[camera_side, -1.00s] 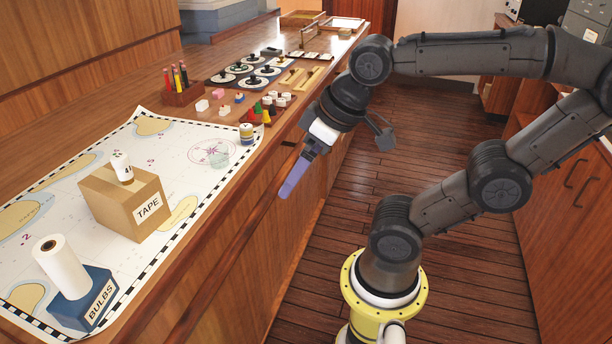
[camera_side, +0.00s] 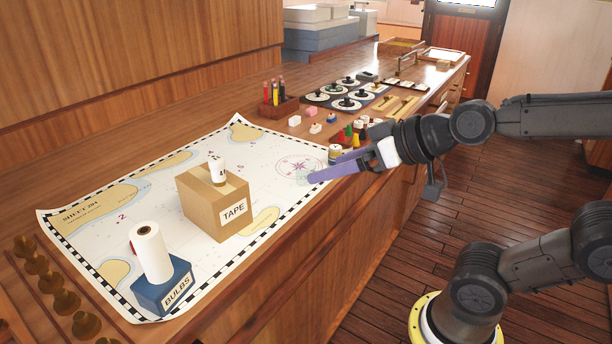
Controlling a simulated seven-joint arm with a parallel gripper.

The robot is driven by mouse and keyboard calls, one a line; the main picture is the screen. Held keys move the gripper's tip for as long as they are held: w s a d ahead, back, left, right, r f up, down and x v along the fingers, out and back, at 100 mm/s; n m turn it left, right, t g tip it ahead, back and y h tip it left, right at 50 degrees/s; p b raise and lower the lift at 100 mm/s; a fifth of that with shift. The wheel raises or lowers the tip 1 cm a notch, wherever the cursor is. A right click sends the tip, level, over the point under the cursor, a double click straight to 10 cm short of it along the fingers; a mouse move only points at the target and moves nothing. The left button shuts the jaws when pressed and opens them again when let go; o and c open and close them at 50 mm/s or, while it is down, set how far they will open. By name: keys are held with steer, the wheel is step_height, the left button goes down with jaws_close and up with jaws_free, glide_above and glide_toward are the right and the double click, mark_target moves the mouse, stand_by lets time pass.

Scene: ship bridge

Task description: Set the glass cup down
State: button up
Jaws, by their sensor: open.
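A faint, clear glass cup (camera_side: 302,177) stands on the chart beside the compass rose. It is hard to make out, and whether it is upright I cannot tell for sure. My gripper (camera_side: 318,178) reaches in from the right over the chart's edge, its long purple fingers pointing left. The fingers are open, with their tips at or very near the cup in the picture. Whether they touch it or lie around it I cannot tell.
A TAPE box (camera_side: 213,205) with a small white roll (camera_side: 217,171) on top stands left of my gripper. A BULBS box (camera_side: 164,288) bears a tall white roll (camera_side: 151,252). A small jar (camera_side: 335,152) stands just behind my fingers. The chart (camera_side: 105,222) has bare room around the boxes.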

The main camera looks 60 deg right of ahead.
mark_target(310, 171)
steer(key=w+d+m+t+h, duration=0.2)
steer(key=w+d+m+t, duration=0.1)
steer(key=w, duration=0.3)
steer(key=w+d+f+m+g+h, duration=0.1)
steer(key=d+f+m+h, duration=0.1)
steer(key=d+f+h, duration=0.3)
steer(key=d+f+m+g+h, duration=0.1)
steer(key=d+f+g+h, duration=0.15)
steer(key=f, duration=0.45)
steer(key=shift+t+y, duration=0.35)
steer(key=x, duration=1.4)
steer(key=shift+r, duration=0.15)
steer(key=shift+c, duration=0.2)
steer(key=shift+r, duration=0.1)
steer(key=c, duration=1.5)
